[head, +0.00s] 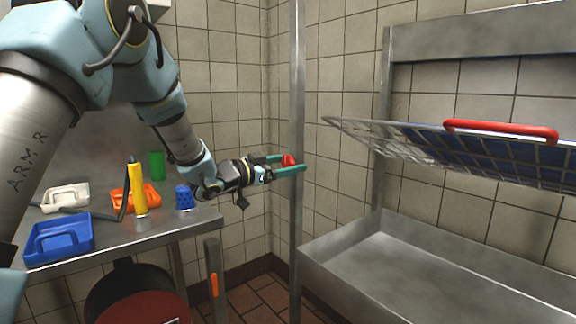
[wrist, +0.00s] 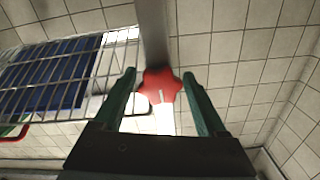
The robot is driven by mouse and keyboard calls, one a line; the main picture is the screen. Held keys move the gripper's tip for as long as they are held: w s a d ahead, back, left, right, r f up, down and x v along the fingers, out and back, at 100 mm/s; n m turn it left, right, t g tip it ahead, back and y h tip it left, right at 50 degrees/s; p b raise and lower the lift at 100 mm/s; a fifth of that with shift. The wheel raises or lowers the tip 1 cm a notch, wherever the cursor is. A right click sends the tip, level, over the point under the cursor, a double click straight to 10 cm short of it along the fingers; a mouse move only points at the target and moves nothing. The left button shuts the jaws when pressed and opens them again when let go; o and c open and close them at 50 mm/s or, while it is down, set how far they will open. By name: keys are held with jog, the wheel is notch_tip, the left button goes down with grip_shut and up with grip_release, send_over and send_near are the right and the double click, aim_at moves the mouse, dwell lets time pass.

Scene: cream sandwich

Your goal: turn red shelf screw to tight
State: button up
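The red shelf screw (head: 288,160) is a star-shaped knob on the upright metal post (head: 297,90). My gripper (head: 289,164) has green fingers, one on each side of the knob. The gripper is open and holds nothing. The wire shelf (head: 370,140) is tilted, its left end higher in the head view.
A blue item and a red handle (head: 500,130) are on the wire shelf. A metal basin (head: 400,270) is below it. At left, a metal table (head: 120,240) holds blue, white and orange trays, a yellow tool (head: 137,190), and blue and green cups.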

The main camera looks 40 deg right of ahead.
jog(key=shift+o, duration=0.9)
jog(key=a+b, duration=0.2)
jog(key=a, duration=0.8)
jog(key=shift+w+a, duration=0.3)
jog(key=shift+a, duration=0.1)
jog(key=shift+f, duration=0.1)
jog(key=d+b, duration=0.3)
jog(key=b, duration=0.3)
jog(key=d+b, duration=0.4)
jog(key=b, duration=0.3)
jog(key=d+b, duration=0.4)
jog(key=b, duration=0.3)
jog(key=shift+s, duration=0.3)
